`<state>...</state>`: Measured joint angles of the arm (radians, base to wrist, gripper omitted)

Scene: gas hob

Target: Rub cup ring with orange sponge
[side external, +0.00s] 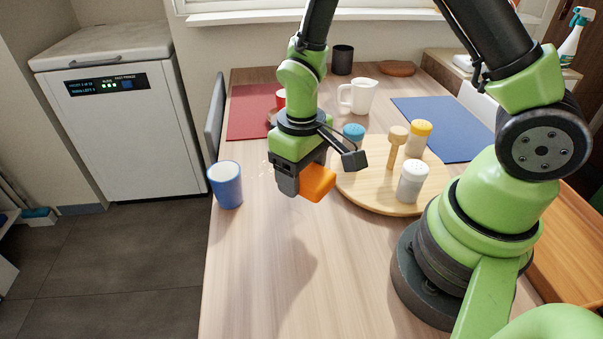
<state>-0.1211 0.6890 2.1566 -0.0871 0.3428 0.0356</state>
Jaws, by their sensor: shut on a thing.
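My gripper (312,176) is shut on the orange sponge (318,183), a small block between its dark fingers. It is over the middle of the wooden table, just left of the round board. The sponge looks a little above the tabletop, though I cannot tell the exact gap. I cannot clearly make out a cup ring. Only faint pale marks (267,162) show on the wood left of my gripper, and my gripper may hide part of that area. A blue cup (226,187) stands upright near the table's left edge.
A white jug (358,96), red mat (247,115) and blue mat (443,123) lie behind. A chair back (215,115) stands at the left edge. The front tabletop (265,270) is clear.

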